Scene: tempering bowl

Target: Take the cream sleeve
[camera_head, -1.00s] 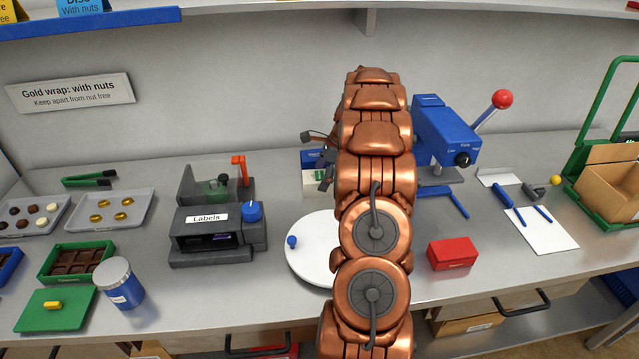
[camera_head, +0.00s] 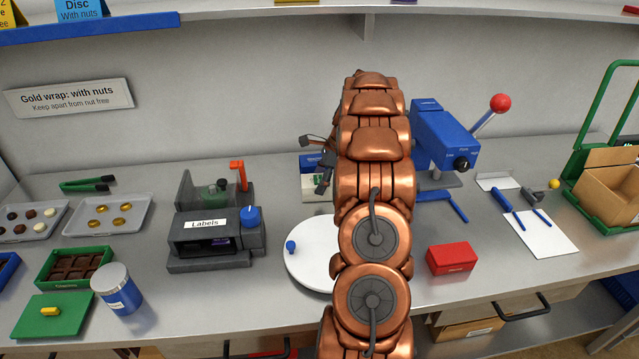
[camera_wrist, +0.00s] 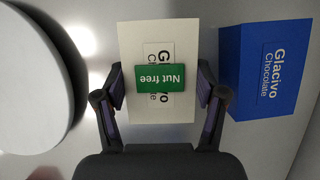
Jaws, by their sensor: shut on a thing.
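The cream sleeve (camera_wrist: 133,38) has dark Glacivo lettering and a green "Nut free" label across its middle. In the wrist view it lies between the two fingers of my gripper (camera_wrist: 161,92), which is shut on its sides. In the head view the cream sleeve (camera_head: 309,190) shows to the left of my copper arm. Its right part and most of my gripper (camera_head: 324,172) are hidden behind the arm. I cannot tell whether the sleeve is clear of the counter.
A blue Glacivo sleeve (camera_wrist: 245,60) stands right of the cream one in the wrist view. A white round turntable (camera_head: 305,262) is close in front. The labels machine (camera_head: 210,235) is to the left. A red box (camera_head: 452,258) and blue lever press (camera_head: 445,135) are to the right.

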